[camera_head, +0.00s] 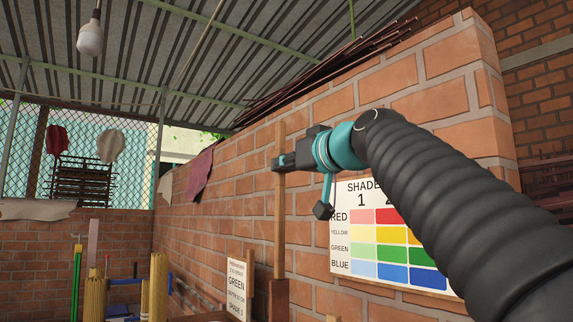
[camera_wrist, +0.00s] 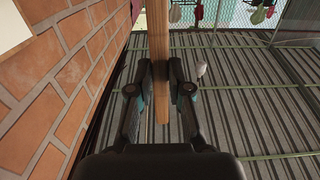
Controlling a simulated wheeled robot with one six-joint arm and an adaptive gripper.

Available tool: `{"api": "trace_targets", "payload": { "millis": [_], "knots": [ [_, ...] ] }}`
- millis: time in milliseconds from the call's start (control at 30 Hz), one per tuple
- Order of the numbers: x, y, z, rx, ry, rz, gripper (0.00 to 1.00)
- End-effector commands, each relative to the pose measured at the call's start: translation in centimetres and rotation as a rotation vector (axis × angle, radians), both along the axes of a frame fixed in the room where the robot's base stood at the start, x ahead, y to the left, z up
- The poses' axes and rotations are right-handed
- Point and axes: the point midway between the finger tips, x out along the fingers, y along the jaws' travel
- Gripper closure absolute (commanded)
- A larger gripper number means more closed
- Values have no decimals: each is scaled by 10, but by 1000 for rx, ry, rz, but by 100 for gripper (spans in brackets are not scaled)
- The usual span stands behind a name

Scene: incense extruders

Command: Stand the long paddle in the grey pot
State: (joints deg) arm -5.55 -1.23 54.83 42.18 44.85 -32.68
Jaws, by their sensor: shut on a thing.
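The long paddle (camera_head: 280,225) is a thin brown wooden shaft standing about upright in front of the brick wall. A wider, darker wooden part (camera_head: 276,302) shows at its lower end and runs out of the picture at the bottom. My gripper (camera_head: 281,162) is shut on the shaft near its top, with a short length sticking up above the fingers. In the wrist view the shaft (camera_wrist: 158,35) runs between the two fingertips (camera_wrist: 160,75). I see no grey pot in either view, and the paddle's foot is hidden.
A brick wall (camera_head: 420,98) stands close behind the paddle. A shade chart (camera_head: 378,255) and a small sign (camera_head: 237,285) are by it. Yellow bundles (camera_head: 158,285) and a green post (camera_head: 77,280) stand at the lower left. A bulb (camera_head: 90,38) hangs at the upper left.

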Motion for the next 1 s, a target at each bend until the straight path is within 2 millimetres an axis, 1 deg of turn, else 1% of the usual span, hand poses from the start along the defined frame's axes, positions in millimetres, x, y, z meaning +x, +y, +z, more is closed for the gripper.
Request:
{"api": "trace_targets", "payload": {
  "millis": [33, 1000],
  "knots": [
    [0, 0, -7, 1, -1, 0, 100],
    [0, 0, -72, 0, 0, 1, 100]
  ]
}}
